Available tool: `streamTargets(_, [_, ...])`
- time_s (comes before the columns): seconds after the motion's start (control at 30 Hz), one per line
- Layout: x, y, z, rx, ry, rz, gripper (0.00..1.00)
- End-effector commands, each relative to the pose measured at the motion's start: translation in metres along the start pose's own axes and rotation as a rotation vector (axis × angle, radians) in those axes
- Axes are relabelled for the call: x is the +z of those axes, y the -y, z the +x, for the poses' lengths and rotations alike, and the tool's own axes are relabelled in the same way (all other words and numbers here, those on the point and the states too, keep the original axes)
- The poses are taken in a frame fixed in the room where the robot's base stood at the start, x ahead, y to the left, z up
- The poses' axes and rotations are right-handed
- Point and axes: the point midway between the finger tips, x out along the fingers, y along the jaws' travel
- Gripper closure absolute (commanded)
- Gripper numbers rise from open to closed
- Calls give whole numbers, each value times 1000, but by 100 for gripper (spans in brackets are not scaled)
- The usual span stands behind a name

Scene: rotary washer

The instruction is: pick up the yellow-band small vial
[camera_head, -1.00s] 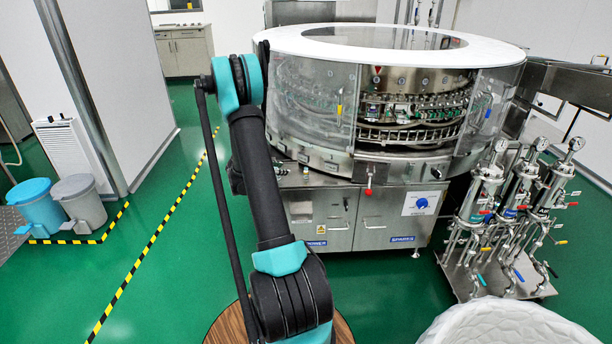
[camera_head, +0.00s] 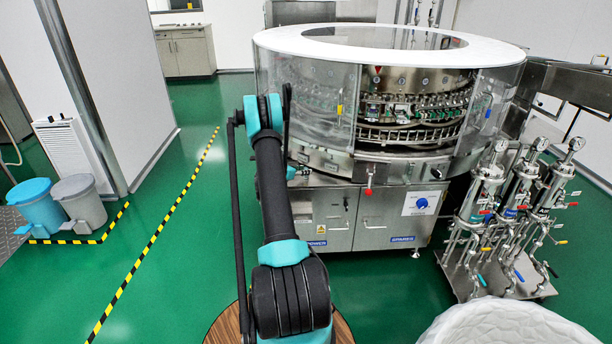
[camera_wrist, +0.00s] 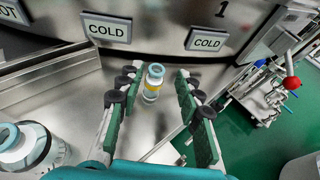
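My gripper (camera_wrist: 157,98) is open, with one green-padded finger on each side of the vial. The vial shows between the fingers toward their far ends, and clear gaps separate it from both pads. I cannot tell its exact depth relative to the fingertips. In the head view, the vial and the gripper fingers are hidden; my arm reaches toward the front of the rotary washer (camera_head: 395,165).
A larger vial (camera_wrist: 30,150) with a blue-grey top stands at lower left in the wrist view. Behind the small vial is the machine's steel wall with a COLD label (camera_wrist: 107,30). A red-knobbed lever (camera_wrist: 291,83) is at right. Steel filter stands (camera_head: 510,215) are right of the washer.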

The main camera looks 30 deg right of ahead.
Motion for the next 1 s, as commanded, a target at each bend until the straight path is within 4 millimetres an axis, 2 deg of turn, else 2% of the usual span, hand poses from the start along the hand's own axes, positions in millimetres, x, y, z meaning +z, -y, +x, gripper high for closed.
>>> streamTargets(0.1, [0, 0, 12, -1, -1, 1, 65])
streamTargets(0.37, [0, -2, 25, 0, -1, 1, 65])
streamTargets(0.63, [2, -5, 62, -1, -1, 1, 65])
streamTargets(0.9, [2, -5, 67, 1, -1, 1, 65])
streamTargets(1.0, [2, -5, 67, 1, -1, 1, 77])
